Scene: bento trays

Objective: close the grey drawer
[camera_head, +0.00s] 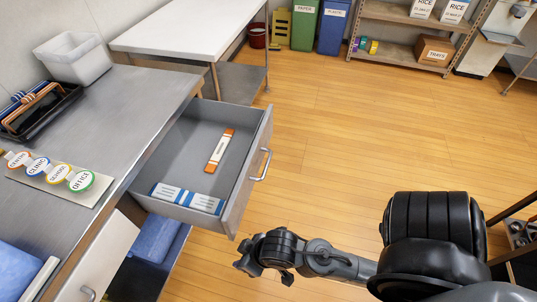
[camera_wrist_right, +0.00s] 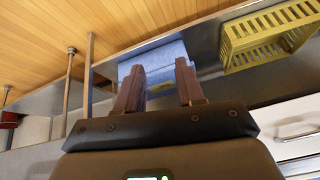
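The grey drawer (camera_head: 251,184) is pulled out from under the metal counter in the head view. Its front has a metal bar handle (camera_head: 261,164). An orange-and-white box (camera_head: 219,150) and a blue-and-white box (camera_head: 188,198) lie inside it. My right gripper (camera_head: 263,257) is in front of the drawer's near corner, below and apart from the handle. In the right wrist view its two fingers (camera_wrist_right: 158,85) are spread apart with nothing between them. The drawer is not clearly seen in that view. My left gripper is not in view.
The metal counter (camera_head: 140,105) holds a white bin (camera_head: 74,58), a dark tray (camera_head: 38,112) and a board of round labels (camera_head: 58,177). A white table (camera_head: 190,28) stands behind. The wooden floor right of the drawer is clear. A yellow crate (camera_wrist_right: 265,35) shows in the wrist view.

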